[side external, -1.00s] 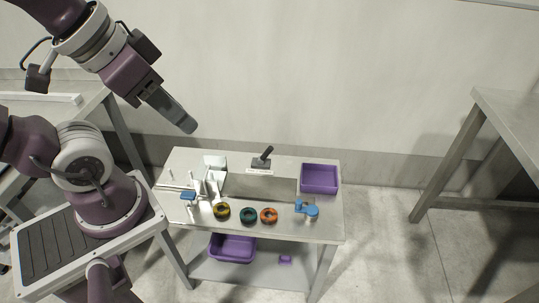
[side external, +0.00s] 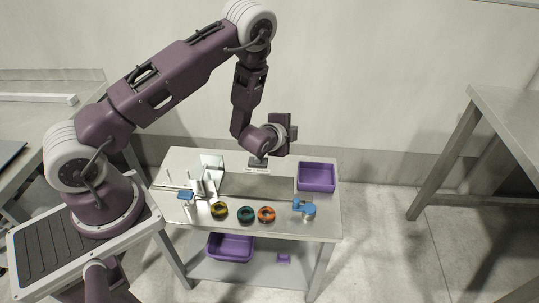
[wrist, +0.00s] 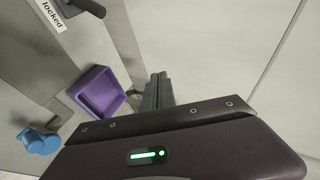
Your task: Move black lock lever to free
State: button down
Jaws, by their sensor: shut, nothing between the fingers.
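The black lock lever (side external: 258,162) sits on top of the grey box at the back of the table. My wrist partly hides it in the side view, so its angle is hard to tell there. In the wrist view the lever (wrist: 89,7) is at the top left, cut off by the edge, beside a white label reading "locked" (wrist: 51,14). My gripper (wrist: 157,78) is shut and empty. Its fingers are apart from the lever, off to its lower right in the wrist view. In the side view the fingers are hard to make out.
A purple bin (side external: 317,190) is right of the box. A blue object (side external: 304,208) and yellow, teal (side external: 246,214) and orange rings lie along the front. A white fixture with upright pins (side external: 207,182) stands at the left. A second purple bin (side external: 230,260) is on the lower shelf.

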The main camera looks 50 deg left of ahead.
jog(key=s+f+m+t, duration=0.1)
jog(key=s+f+m, duration=0.2)
jog(key=f, duration=0.1)
jog(key=s+a+f+m+t, duration=0.1)
jog(key=s+f+m, duration=0.1)
jog(key=s+f, duration=0.1)
jog(key=s+f+m+t, duration=0.1)
jog(key=s+f+m, duration=0.2)
jog(key=f, duration=0.3)
jog(key=shift+s+a+m, duration=0.15)
jog(key=shift+a+m, duration=0.1)
jog(key=shift+m, duration=0.05)
jog(key=shift+s+d+f+m, duration=0.1)
jog(key=shift+s+f+m, duration=0.15)
jog(key=shift+s+m, duration=0.1)
jog(key=shift+w, duration=0.1)
jog(key=x, duration=0.9)
jog(key=shift+w+r, duration=0.1)
jog(key=shift+w, duration=0.15)
jog(key=a, duration=0.1)
jog(key=s+a+r, duration=0.1)
jog(key=shift+a+r, duration=0.2)
jog(key=shift+a, duration=0.2)
jog(key=shift+s+a+r, duration=0.2)
jog(key=shift+s+a, duration=0.05)
